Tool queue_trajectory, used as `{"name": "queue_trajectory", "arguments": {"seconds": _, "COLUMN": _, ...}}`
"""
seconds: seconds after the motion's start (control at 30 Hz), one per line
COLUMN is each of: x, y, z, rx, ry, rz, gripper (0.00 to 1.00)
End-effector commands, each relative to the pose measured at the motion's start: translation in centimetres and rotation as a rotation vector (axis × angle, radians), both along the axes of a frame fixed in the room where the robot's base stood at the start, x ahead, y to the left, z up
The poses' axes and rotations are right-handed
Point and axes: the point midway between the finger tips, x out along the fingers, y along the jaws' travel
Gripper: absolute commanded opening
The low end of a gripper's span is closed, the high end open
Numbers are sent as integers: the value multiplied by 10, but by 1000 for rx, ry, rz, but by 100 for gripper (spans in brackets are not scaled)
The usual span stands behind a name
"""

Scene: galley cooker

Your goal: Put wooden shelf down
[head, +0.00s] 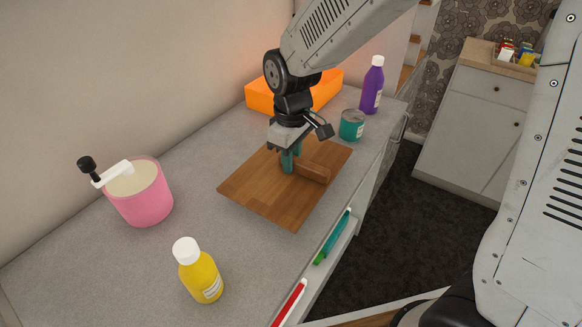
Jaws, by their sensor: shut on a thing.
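The wooden shelf (260,195) is a flat brown board with a raised wooden bar (311,173) on its upper side. It is over the middle of the grey counter (120,262), lying about level. I cannot tell whether its underside touches the counter or is slightly above it. My gripper (289,163) points down at the board, with its teal fingers shut on the shelf at the left end of the raised bar. The exact contact is partly hidden by the fingers.
A pink pot (143,195) and a yellow bottle (200,277) stand left of the shelf. Green (332,238) and red (289,304) items lie along the counter's front side.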

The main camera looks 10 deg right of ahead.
Motion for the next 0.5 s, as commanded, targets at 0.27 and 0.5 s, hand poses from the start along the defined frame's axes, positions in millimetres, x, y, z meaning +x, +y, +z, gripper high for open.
{"name": "queue_trajectory", "arguments": {"seconds": 0.27, "x": 5, "y": 1, "z": -20, "rx": -1, "ry": 2, "rz": 1, "gripper": 0}}
{"name": "queue_trajectory", "arguments": {"seconds": 0.5, "x": 5, "y": 1, "z": -36, "rx": 0, "ry": 0, "rz": 0, "gripper": 0}}
